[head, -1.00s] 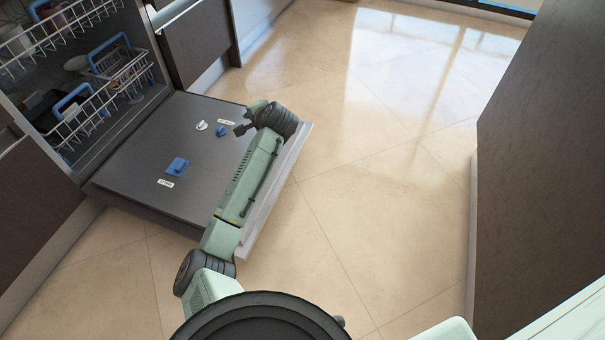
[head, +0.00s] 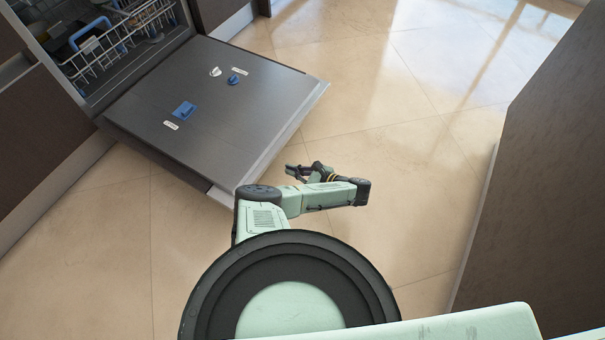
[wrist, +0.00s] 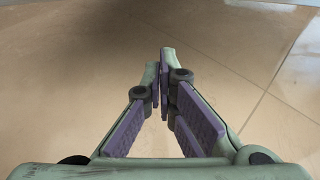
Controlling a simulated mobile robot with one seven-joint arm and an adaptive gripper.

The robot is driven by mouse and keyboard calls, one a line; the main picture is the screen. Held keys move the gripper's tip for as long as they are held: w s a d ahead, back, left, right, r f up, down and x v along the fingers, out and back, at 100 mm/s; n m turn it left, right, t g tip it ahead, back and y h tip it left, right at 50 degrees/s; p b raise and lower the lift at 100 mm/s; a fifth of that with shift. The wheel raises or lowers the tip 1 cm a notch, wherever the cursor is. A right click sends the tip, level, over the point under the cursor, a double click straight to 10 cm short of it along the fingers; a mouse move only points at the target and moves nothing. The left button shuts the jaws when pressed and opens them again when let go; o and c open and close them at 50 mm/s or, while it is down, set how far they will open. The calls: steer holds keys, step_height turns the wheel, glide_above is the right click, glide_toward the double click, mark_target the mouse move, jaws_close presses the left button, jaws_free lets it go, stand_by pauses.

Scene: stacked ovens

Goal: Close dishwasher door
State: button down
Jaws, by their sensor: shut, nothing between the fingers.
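The dishwasher door (head: 235,110) is folded down, its inner face up, sticking out over the floor from the dishwasher (head: 130,55) at the upper left. Its inner face carries a blue detergent cover and small caps. My gripper (head: 288,170) is just beyond the door's outer edge, on its right side, apart from it in the picture. In the wrist view my gripper (wrist: 164,62) has its fingertips together with nothing between them, above bare floor. The door does not clearly show in the wrist view. The gripper's exact height relative to the door is hard to tell.
A wire rack (head: 125,35) with dishes sits inside the dishwasher. A dark cabinet panel (head: 540,170) stands on the right. Dark cabinet fronts (head: 40,150) flank the dishwasher. Tiled floor (head: 420,150) between the door and the right panel is clear.

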steer(key=b+x, duration=0.1)
steer(key=x, duration=0.3)
steer(key=shift+f, duration=0.15)
steer(key=shift+w+a+r, duration=0.1)
steer(key=shift+w+r, duration=0.05)
steer(key=shift+r, duration=1.9)
